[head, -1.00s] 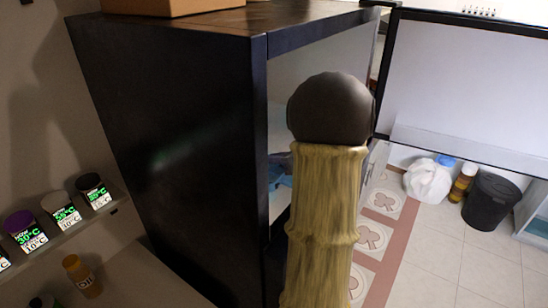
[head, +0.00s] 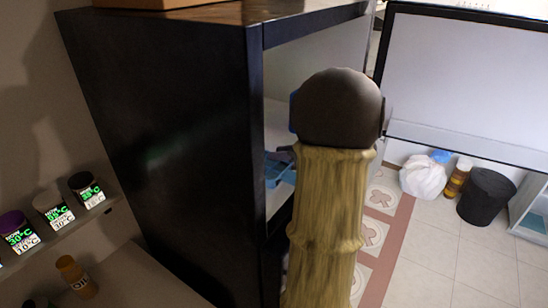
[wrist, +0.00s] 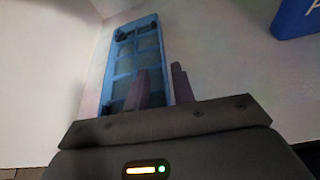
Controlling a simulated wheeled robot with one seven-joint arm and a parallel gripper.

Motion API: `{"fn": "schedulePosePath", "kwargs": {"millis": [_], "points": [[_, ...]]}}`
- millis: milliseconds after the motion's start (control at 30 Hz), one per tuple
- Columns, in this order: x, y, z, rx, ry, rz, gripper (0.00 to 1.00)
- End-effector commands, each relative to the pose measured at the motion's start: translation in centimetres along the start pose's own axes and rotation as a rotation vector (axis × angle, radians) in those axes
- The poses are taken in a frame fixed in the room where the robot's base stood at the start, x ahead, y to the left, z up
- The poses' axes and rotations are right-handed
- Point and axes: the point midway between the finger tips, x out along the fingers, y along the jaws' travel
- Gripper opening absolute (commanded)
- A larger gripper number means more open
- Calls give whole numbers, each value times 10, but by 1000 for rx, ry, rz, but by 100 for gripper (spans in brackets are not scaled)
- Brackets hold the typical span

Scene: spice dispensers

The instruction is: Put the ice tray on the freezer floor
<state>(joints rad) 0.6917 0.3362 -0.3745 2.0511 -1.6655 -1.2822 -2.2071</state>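The ice tray (wrist: 124,68) is a blue, long tray with several square compartments, seen in the wrist view against a pale surface. My gripper (wrist: 163,82) has its two fingers close together, with the right long edge of the tray between them. One finger overlaps the compartments and the other is outside the edge, so it looks shut on the tray. In the head view my arm hides the gripper and most of the tray. The freezer (head: 170,140) is a tall dark cabinet with a pale interior. A blue object (head: 276,168) shows low inside it, beside my arm.
The open freezer door (head: 470,80) stands at the right. A blue box with a white letter (wrist: 296,15) is at the upper right in the wrist view. A white bag (head: 424,178) and black bin (head: 487,197) stand on the tiled floor. Dispensers (head: 52,208) line the left wall.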

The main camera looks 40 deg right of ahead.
Motion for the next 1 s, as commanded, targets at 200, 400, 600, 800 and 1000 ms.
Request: {"fn": "schedulePosePath", "kwargs": {"millis": [200,400,600,800,1000], "points": [[-46,-3,-5,-1,-3,-10,25],[-85,-5,-5,4,-3,-19,25],[-96,-2,-2,2,0,-6,25],[-93,0,0,0,1,1,25],[-92,1,0,0,1,2,25]]}}
